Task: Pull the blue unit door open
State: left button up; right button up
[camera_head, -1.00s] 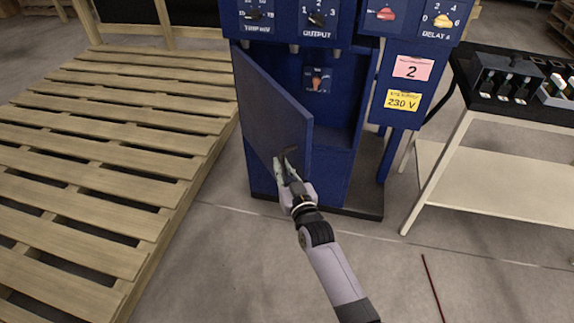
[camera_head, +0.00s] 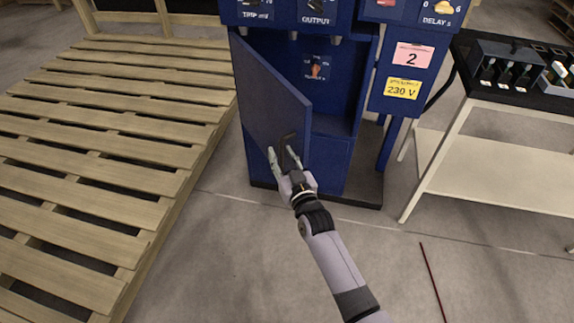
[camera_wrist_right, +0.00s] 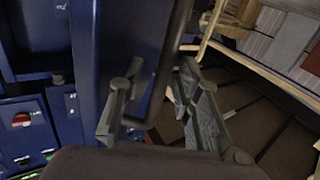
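The blue unit door (camera_head: 268,90) stands partly open, hinged at its left side and swung out toward me. Its dark handle (camera_head: 288,143) is near the free edge. My right gripper (camera_head: 281,154) is at the handle with its fingers spread apart. In the right wrist view, the handle (camera_wrist_right: 160,95) lies between the open fingers of the gripper (camera_wrist_right: 155,95), next to the door face (camera_wrist_right: 130,40). I cannot tell whether a finger touches the handle. My left gripper is not in view.
The blue unit (camera_head: 335,80) has an open cavity with a dial inside. A wooden pallet platform (camera_head: 120,130) stands to the left. A table (camera_head: 500,165) with a black top stands to the right. The floor in front is clear except for a thin red line (camera_head: 433,280).

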jog(key=v, duration=1.1)
jog(key=shift+s, duration=0.35)
jog(key=shift+d, duration=0.1)
jog(key=shift+c, duration=0.5)
